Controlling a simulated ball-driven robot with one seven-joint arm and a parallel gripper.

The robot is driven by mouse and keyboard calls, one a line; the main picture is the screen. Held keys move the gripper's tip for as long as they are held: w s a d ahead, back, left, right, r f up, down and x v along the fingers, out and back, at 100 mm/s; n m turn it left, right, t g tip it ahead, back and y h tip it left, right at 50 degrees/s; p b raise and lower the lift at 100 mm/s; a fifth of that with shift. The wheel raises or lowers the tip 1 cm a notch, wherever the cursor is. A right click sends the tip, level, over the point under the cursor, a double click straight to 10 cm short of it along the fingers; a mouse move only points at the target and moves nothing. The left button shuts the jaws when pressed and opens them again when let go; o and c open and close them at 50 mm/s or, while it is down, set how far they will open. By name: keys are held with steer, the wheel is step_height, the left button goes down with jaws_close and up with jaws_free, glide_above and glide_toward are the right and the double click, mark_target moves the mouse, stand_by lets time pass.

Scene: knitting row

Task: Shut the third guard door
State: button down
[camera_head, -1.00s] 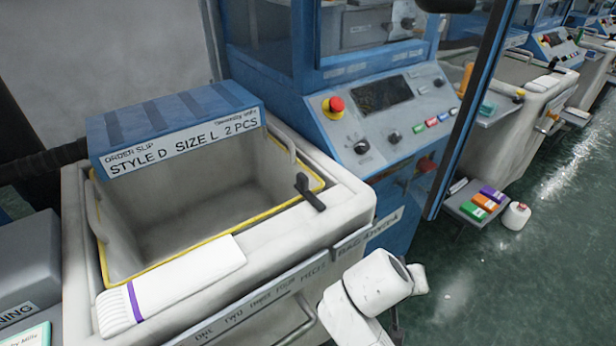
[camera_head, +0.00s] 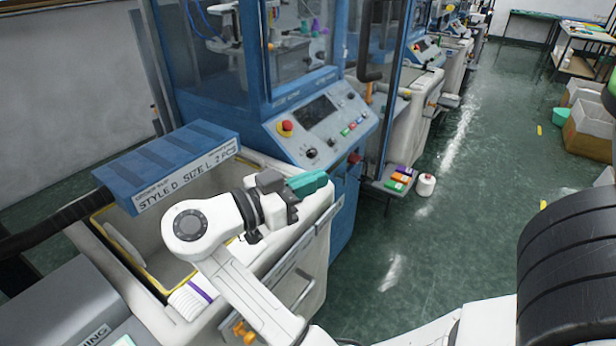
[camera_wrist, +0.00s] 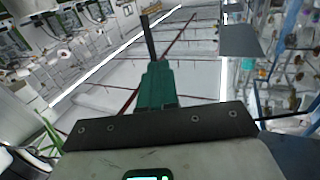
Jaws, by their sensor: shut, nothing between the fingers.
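My gripper (camera_head: 322,177) has teal fingers, shut and empty, above the right rim of the nearest machine's bin. It points right, towards the machine's control panel (camera_head: 318,118). The fingers also show in the wrist view (camera_wrist: 155,86). A clear guard door (camera_head: 388,105) with a dark edge stands out from the blue machine frame, right of the panel. It appears swung open and is well apart from my gripper. The nearest machine's front window (camera_head: 302,38) is in a blue frame. I cannot tell which door counts as third.
A bin with a blue order-slip box (camera_head: 170,165) stands under my arm. A small shelf with coloured boxes (camera_head: 400,177) and a white yarn cone (camera_head: 426,184) stick out near the door. The green floor aisle (camera_head: 450,235) is clear; cardboard boxes (camera_head: 590,125) stand at right.

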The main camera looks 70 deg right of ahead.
steer(key=p, duration=0.3)
glide_toward(371, 157)
steer(key=x, duration=0.5)
steer(key=shift+s+r, duration=0.15)
steer(key=shift+r, duration=0.1)
steer(key=shift+p+x, duration=0.4)
steer(key=shift+x, duration=0.4)
steer(key=shift+d+f, duration=0.1)
steer(key=shift+f, duration=0.1)
